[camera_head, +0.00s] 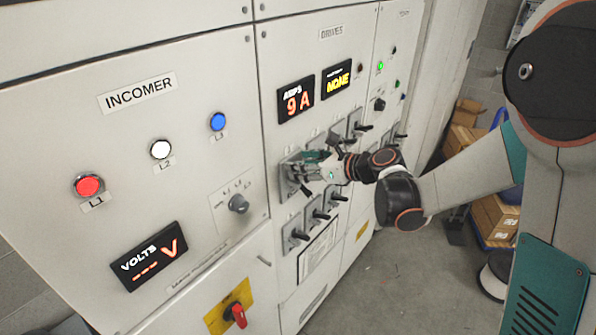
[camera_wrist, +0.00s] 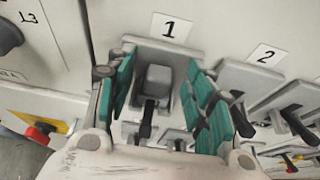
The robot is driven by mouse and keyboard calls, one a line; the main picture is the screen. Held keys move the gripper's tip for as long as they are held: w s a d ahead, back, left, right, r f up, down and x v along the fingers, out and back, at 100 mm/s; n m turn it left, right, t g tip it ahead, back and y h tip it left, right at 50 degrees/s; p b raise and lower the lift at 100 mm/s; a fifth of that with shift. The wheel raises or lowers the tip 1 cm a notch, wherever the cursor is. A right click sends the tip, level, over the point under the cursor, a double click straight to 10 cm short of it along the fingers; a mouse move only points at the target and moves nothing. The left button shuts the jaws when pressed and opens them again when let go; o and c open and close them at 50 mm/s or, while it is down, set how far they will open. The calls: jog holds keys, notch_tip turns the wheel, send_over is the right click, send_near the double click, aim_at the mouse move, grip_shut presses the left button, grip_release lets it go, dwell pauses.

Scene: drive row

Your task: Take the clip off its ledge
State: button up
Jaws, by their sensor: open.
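My gripper (camera_head: 308,166) is at the drives panel, in front of the upper left switch. In the wrist view its two teal-padded fingers (camera_wrist: 160,72) are spread apart, one on each side of the switch under label 1. That switch has a grey plate (camera_wrist: 183,60), a raised grey block (camera_wrist: 158,78) and a black lever (camera_wrist: 148,112) pointing down. The fingers stand clear of the block, with nothing held. I cannot make out a separate clip or its ledge in either view.
Switch 2 (camera_wrist: 245,78) sits close to the right finger. More black-levered switches (camera_head: 318,214) are below. The incomer panel, with a grey knob (camera_head: 238,204) and red handle (camera_head: 238,314), is to the left. Cardboard boxes (camera_head: 495,217) stand at right; the floor (camera_head: 400,285) before the cabinets is clear.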

grip_shut()
jog(key=shift+r, duration=0.1)
